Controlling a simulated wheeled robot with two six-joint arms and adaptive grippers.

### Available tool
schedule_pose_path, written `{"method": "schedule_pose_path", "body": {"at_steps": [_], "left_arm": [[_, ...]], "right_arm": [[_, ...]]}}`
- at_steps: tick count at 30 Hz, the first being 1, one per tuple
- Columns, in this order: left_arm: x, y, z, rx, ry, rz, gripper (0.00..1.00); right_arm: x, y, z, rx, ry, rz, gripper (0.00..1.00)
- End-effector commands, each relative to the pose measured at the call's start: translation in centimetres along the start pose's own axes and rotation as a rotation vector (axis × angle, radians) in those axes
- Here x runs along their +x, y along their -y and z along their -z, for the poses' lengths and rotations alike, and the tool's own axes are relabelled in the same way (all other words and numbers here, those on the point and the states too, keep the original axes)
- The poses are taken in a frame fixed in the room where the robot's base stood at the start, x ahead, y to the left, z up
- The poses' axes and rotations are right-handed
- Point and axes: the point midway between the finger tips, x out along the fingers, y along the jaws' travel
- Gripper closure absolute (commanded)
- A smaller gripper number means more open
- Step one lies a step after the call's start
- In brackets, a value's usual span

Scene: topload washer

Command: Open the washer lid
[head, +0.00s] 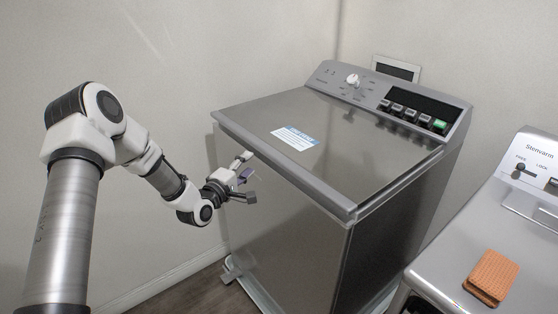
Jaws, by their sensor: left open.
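The washer (290,230) is a grey metal topload machine in the middle of the head view. Its lid (340,140) lies flat and closed on top, with a blue and white label (295,138) on it. The lid's front edge (285,172) runs from the upper left down to the right corner. My left gripper (250,176) is open and empty, in front of the washer's left front, near and slightly below the lid's front edge. I cannot tell whether it touches the washer. My right gripper is not in view.
The washer's control panel (390,100), with a white knob and several buttons, stands along the back. At the right is a second appliance (450,255) with an orange-brown block (492,275) on top. Walls close in behind and at the left. Some floor shows at the lower left.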

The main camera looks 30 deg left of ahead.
Motion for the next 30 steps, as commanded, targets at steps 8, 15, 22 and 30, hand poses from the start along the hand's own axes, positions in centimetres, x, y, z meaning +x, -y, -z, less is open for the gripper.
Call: {"method": "schedule_pose_path", "body": {"at_steps": [8, 15, 22, 30], "left_arm": [[4.4, -0.3, -0.3, 0.010, 0.006, -0.002, 0.53], [7.6, -0.2, -0.2, 0.005, 0.004, 0.000, 0.53], [7.8, -0.2, -0.3, 0.003, 0.004, 0.001, 0.53], [7.8, -0.2, -0.3, 0.004, 0.004, 0.001, 1.00]], "right_arm": [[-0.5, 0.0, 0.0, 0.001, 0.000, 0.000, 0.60], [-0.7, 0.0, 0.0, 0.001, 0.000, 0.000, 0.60], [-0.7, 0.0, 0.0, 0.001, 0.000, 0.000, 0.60], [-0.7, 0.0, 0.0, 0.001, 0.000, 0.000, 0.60]]}}
